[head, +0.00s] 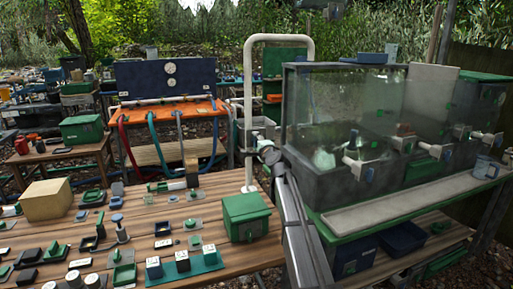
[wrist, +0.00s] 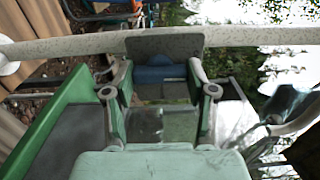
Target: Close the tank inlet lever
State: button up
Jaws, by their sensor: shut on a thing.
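My gripper (wrist: 160,82) is in the wrist view, with one finger on each side of a blue handle-like piece (wrist: 158,74), and it is shut on it. The piece lies just below a dark grey plate (wrist: 165,42), close to a white pipe (wrist: 62,48) that crosses the picture. I take the blue piece to be the tank inlet lever; its angle is hard to tell. In the head view my gripper (head: 262,143) is beside the white pipe's upright (head: 248,100), at the left of the glass-sided tank (head: 345,105). The lever is hidden there.
A wooden table (head: 110,240) with many small fittings and a green box (head: 246,217) stands to the left of my arm. Spouts with blue and green handles (head: 369,175) stick out of the tank front above a pale trough (head: 415,198). An orange bench (head: 165,112) with hoses stands behind.

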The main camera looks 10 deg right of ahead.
jog(key=shift+r, duration=0.1)
dwell(0.5)
jog(key=o, duration=1.2)
jog(key=shift+c, duration=0.2)
jog(key=s+d, duration=0.2)
jog(key=s, duration=0.9)
jog(key=shift+s+d, duration=0.15)
jog(key=shift+s, duration=0.25)
jog(key=s+d, duration=0.2)
jog(key=s, duration=0.9)
jog(key=shift+s+d, duration=0.15)
jog(key=shift+s, duration=0.2)
